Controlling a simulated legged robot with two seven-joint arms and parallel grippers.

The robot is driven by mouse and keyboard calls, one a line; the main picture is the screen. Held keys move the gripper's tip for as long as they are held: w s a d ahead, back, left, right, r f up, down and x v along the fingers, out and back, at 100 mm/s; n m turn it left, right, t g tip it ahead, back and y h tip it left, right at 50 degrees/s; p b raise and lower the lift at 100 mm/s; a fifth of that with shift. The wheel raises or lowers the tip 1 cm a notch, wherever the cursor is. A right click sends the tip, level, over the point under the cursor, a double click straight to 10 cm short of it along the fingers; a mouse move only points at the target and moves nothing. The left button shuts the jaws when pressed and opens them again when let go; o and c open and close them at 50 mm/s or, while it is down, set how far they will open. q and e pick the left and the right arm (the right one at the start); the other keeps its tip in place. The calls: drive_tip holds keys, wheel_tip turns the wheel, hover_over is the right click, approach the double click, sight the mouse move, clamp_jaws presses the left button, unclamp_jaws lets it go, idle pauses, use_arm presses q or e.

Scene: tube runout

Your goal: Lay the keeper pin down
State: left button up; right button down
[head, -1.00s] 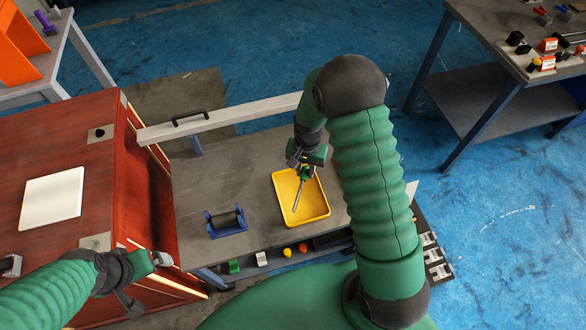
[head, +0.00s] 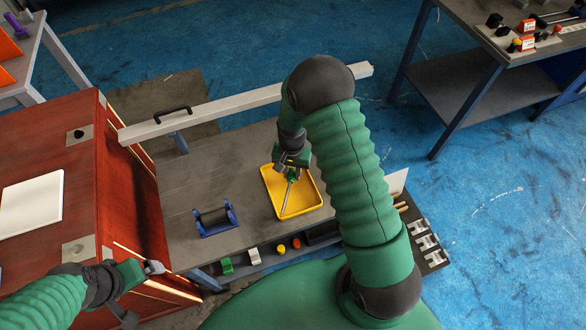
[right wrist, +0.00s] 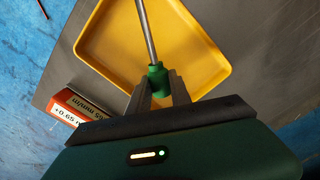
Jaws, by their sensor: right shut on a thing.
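The keeper pin (head: 286,197) is a thin grey metal rod with a green head. My right gripper (head: 291,176) is shut on the green head. In the right wrist view the pin (right wrist: 147,30) reaches away from the gripper (right wrist: 159,92) across the yellow tray. The yellow tray (head: 306,194) lies on the grey bench top; it also shows in the right wrist view (right wrist: 205,55). The pin is over the tray floor; I cannot tell whether it touches. My left gripper (head: 152,267) is by the red cabinet, away from the tray, its jaws unclear.
A blue stand with a dark roller (head: 213,218) is left of the tray. A pale beam (head: 225,105) with a black handle runs behind. The red cabinet (head: 50,150) stands left. A box with an orange label (right wrist: 75,108) is near the tray. Bench behind the roller is clear.

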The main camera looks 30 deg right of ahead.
drive_tip(key=shift+a+f, duration=0.25)
drive_tip(key=shift+f, duration=0.4)
drive_tip(key=shift+d+f, duration=0.1)
drive_tip(key=shift+d, duration=0.3)
use_arm(q)
drive_tip(key=shift+d+f, duration=0.1)
drive_tip(key=shift+f, duration=0.35)
use_arm(e)
drive_tip(key=shift+f, duration=0.1)
use_arm(q)
drive_tip(key=shift+f+b, duration=0.1)
drive_tip(key=shift+b, duration=0.2)
use_arm(e)
drive_tip(key=shift+a+f, duration=0.2)
drive_tip(key=shift+f, duration=0.05)
use_arm(q)
drive_tip(key=shift+f, duration=0.1)
use_arm(e)
drive_tip(key=c, duration=1)
unclamp_jaws()
use_arm(q)
drive_tip(key=shift+a, duration=0.2)
use_arm(e)
drive_tip(key=o, duration=0.5)
drive_tip(key=shift+o, duration=0.2)
